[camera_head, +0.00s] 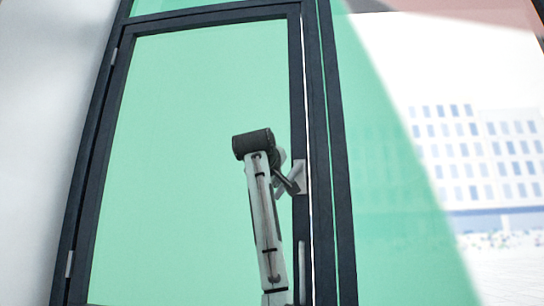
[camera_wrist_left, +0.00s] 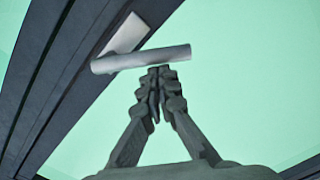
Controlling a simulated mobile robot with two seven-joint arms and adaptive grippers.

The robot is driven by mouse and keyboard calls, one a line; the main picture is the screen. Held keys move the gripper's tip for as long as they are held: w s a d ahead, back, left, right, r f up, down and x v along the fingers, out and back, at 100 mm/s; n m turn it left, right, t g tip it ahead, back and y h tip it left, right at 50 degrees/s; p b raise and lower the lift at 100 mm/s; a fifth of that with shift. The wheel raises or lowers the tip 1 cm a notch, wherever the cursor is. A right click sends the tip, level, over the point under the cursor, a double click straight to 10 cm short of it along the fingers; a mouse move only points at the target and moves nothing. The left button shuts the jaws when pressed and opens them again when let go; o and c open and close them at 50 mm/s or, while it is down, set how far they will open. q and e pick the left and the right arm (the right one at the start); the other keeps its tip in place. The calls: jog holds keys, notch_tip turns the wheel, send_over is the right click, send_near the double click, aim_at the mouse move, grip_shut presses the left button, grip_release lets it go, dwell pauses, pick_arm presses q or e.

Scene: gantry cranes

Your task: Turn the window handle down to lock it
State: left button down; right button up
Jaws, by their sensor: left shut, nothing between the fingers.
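The window handle (camera_head: 300,176) is pale grey, on the right upright of the dark window sash in the head view. In the left wrist view, its plate (camera_wrist_left: 125,36) sits on the dark frame, and its lever (camera_wrist_left: 150,58) points away from the frame across the green glass. My left gripper (camera_head: 291,186) is at the handle and partly hides the lever in the head view. Its fingers (camera_wrist_left: 159,72) are shut and empty, with the tips close to the lever's edge in the wrist view. I cannot tell whether they touch it. My right gripper is not in view.
The closed-looking sash (camera_head: 122,90) holds green-tinted glass (camera_head: 190,120). A second fixed pane (camera_head: 375,170) lies to the right of a dark post (camera_head: 335,150). A pale wall (camera_head: 45,130) stands at the left. Buildings (camera_head: 475,160) show outside.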

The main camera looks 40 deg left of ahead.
pick_arm(q)
jog(key=shift+w+d+f+n, duration=0.3)
jog(key=shift+d+f+n, duration=0.2)
jog(key=shift+n, duration=0.4)
jog(key=shift+w+d+f+n+p, duration=0.4)
jog(key=shift+d+n+p, duration=0.15)
jog(key=shift+n, duration=0.4)
jog(key=shift+w+d+f+n+p, duration=0.35)
jog(key=shift+d+n, duration=0.2)
jog(key=shift+n, duration=0.4)
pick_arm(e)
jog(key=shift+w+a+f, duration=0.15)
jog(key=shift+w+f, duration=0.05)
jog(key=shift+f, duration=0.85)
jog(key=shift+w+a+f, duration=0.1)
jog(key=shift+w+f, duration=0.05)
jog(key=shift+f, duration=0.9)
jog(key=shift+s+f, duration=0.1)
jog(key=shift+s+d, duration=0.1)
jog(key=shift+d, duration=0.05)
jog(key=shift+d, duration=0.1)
